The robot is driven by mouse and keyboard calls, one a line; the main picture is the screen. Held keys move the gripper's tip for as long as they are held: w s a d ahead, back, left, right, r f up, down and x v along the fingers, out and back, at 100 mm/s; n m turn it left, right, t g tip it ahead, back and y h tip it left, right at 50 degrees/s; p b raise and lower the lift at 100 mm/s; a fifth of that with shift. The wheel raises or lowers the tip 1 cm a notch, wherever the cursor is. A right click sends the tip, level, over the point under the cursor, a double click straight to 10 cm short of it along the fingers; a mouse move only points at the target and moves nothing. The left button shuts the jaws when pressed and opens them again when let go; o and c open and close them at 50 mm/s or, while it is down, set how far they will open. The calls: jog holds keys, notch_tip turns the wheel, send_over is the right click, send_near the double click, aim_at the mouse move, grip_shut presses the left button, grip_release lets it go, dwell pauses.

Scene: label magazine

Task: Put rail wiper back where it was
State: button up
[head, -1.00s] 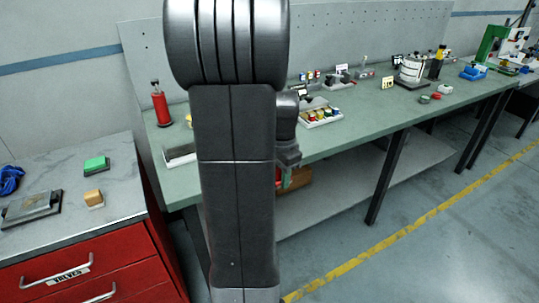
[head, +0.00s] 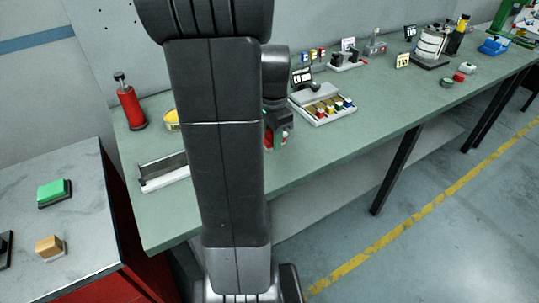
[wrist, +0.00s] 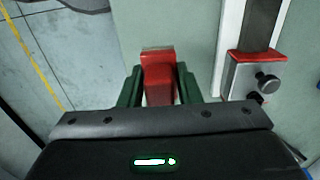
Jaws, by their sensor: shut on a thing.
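My gripper (wrist: 157,88) has green fingers and is shut on a red block, which looks like the rail wiper (wrist: 158,64). In the wrist view the block sits between the fingertips over the green bench top. In the head view my gripper (head: 277,136) is partly hidden behind my arm, with a bit of red at its fingers. A long grey rail (wrist: 257,25) runs beside the held block on the right of the wrist view. The rail's end block has a red strip and a dark knob. In the head view the rail (head: 163,172) is partly covered by my arm.
On the bench (head: 380,105) stand a red bottle (head: 130,108), a yellow item (head: 172,120) and a tray of coloured pieces (head: 327,108). A cabinet at left holds a green-topped block (head: 54,191) and a wooden block (head: 49,246). The bench's front edge is close to my arm.

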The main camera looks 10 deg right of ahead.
aim_at(273, 169)
notch_tip(273, 169, down, 9)
jog(key=shift+s+f, duration=0.15)
jog(key=shift+f, duration=0.05)
dwell(0.3)
jog(key=shift+f, duration=0.1)
jog(key=shift+f, duration=0.15)
jog(key=o, duration=0.9)
jog(key=shift+o, duration=0.2)
notch_tip(273, 169, up, 12)
jog(key=shift+r, duration=0.25)
